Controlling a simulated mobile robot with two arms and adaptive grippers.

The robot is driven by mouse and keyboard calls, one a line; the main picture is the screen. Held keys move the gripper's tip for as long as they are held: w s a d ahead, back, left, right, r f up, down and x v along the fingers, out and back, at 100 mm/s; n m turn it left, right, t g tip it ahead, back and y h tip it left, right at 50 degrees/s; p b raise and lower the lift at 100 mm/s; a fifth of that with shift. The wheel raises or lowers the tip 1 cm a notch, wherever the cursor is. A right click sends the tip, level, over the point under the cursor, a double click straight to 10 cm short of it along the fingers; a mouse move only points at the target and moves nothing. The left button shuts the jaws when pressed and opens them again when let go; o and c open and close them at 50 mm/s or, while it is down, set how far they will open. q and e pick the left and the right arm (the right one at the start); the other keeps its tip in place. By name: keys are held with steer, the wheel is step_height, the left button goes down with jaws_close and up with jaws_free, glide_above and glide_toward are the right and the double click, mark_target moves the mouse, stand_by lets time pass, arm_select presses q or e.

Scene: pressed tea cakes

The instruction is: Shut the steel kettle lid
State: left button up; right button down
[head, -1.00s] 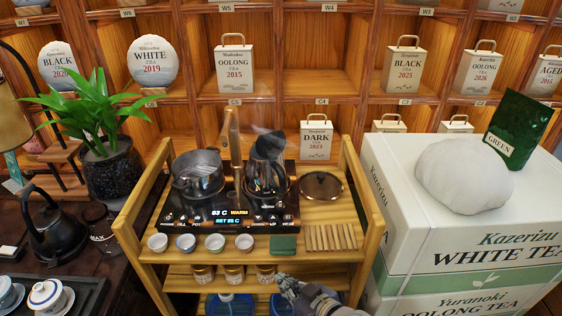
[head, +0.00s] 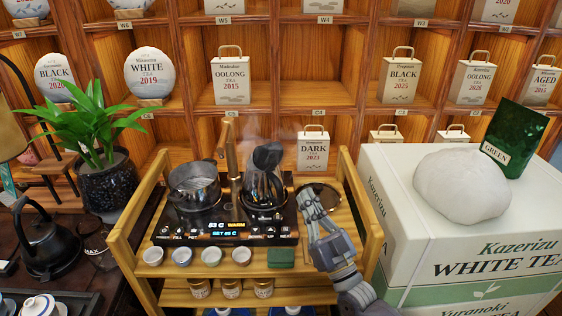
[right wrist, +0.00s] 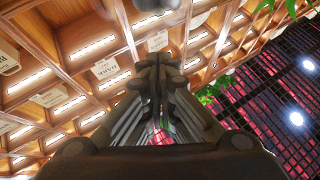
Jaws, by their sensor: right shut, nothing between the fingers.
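The steel kettle (head: 262,192) stands on the right plate of the black hob on the wooden cart. Its dark lid (head: 268,156) appears raised and tilted up above the body; its hinge is too small to make out. My right gripper (head: 306,194) is just right of the kettle and apart from it, over the cart's right side. It is shut and empty, its fingers pointing up and away. In the right wrist view the closed fingers (right wrist: 158,72) point toward the shelves. My left gripper is not in view.
A steel pot (head: 194,186) sits left of the kettle, with an upright wooden post (head: 230,160) between them. A round pan lid (head: 332,190) lies behind my right gripper. Several cups (head: 211,256) line the front. White boxes (head: 470,235) stand to the right.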

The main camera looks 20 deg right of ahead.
mark_target(270, 156)
steer(key=shift+w+a+f+p+x, duration=0.1)
steer(key=shift+w+f+p+x, duration=0.25)
steer(key=shift+x, duration=1.75)
steer(key=shift+w+a+f+p+x, duration=0.15)
steer(key=shift+f+p+x, duration=0.3)
steer(key=shift+x, duration=1.6)
steer(key=shift+w+f+p+x, duration=0.25)
steer(key=shift+f+p+x, duration=0.15)
steer(key=shift+x, duration=1.7)
